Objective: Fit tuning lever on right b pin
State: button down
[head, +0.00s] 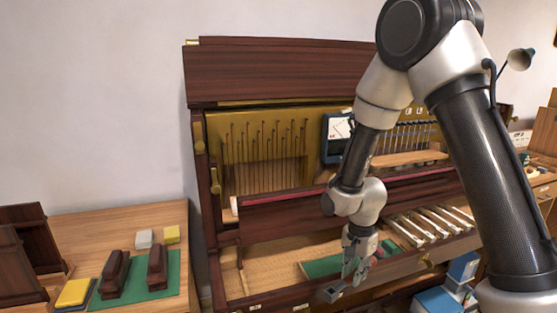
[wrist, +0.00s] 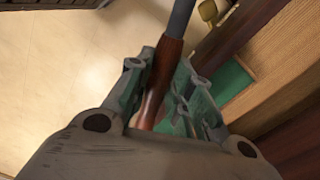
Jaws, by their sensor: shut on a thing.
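My gripper (head: 352,268) is low in front of the open piano (head: 275,78), near its front edge. In the wrist view my gripper (wrist: 163,95) is shut on the tuning lever, whose reddish wooden handle (wrist: 160,82) lies between the fingers. The lever's grey shaft (wrist: 182,16) runs out of the top of that view, so its tip is hidden there. The brass pin plate (head: 225,127) with several thin pins is at the back left of the piano, well apart from my gripper. I cannot tell which pin is the right b pin.
A side table (head: 95,232) at left holds dark blocks on a green mat (head: 172,288). A dark-framed blue device (head: 336,150) stands inside the piano by the pin plate. Several white keys (head: 430,225) lie at right. Blue boxes (head: 440,302) are low at right.

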jog(key=w+d+r+n, duration=0.1)
jog(key=w+d+n, duration=0.7)
jog(key=w+n, duration=0.1)
jog(key=shift+d+r+n, duration=0.2)
jog(key=shift+r+n, duration=0.15)
jog(key=shift+n, duration=0.25)
jog(key=shift+d, duration=0.1)
